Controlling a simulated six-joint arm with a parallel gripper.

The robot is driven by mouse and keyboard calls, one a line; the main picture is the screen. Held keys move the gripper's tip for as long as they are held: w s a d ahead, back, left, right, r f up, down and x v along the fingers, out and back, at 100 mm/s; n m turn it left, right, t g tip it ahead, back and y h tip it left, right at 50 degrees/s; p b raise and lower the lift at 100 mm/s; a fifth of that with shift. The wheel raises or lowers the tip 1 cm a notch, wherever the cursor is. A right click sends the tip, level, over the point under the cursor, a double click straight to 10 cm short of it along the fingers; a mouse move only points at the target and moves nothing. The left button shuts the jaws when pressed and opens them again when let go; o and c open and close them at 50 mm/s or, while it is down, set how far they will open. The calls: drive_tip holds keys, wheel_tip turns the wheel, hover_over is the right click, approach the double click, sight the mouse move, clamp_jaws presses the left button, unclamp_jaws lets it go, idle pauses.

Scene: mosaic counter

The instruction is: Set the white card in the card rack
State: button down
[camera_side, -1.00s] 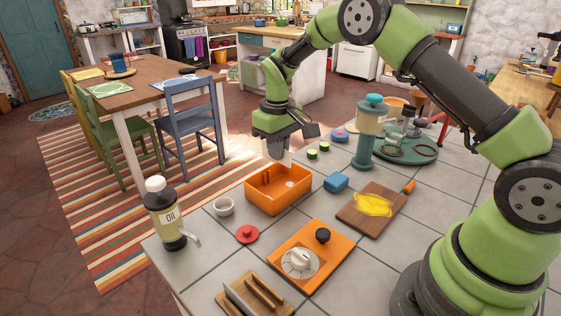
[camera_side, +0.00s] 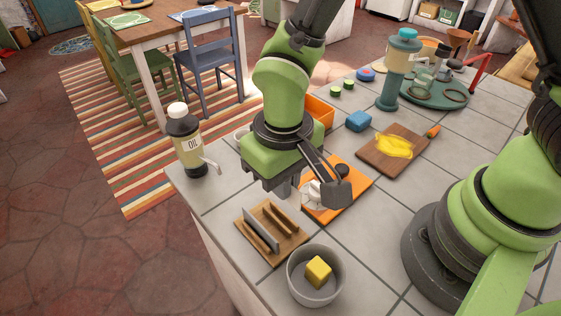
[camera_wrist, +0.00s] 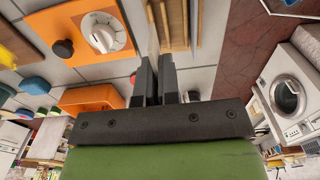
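The card rack (camera_side: 284,219) is a small wooden stand with upright slats on the counter, front centre in the side view. A grey panel (camera_side: 261,231) stands at its left side. My gripper (camera_side: 284,188) is just behind and above the rack, pointing down. In the wrist view its two dark fingers (camera_wrist: 156,80) are close together. A thin pale strip, seen nearly edge-on, runs out from between them; it looks like the white card (camera_wrist: 154,35). The rack's wooden slats (camera_wrist: 178,25) show just right of it. In the side view the card cannot be made out behind my gripper.
The orange plate with a white knob (camera_side: 314,196) lies right of my gripper. A grey bowl (camera_side: 334,262) holding a yellow cube (camera_side: 318,270) stands in front of the rack. An oil bottle (camera_side: 187,142) stands to the left. The counter edge runs close along the rack's left.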

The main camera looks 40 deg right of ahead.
sight(281, 210)
drive_tip(key=shift+f, duration=2.95)
drive_tip(key=shift+f, duration=1.1)
drive_tip(key=c, duration=1.5)
unclamp_jaws()
drive_tip(key=shift+o, duration=0.3)
drive_tip(key=shift+w+a+r, duration=0.1)
drive_tip(key=shift+r, duration=0.4)
drive_tip(key=shift+o, duration=0.9)
drive_tip(key=shift+r, duration=3.05)
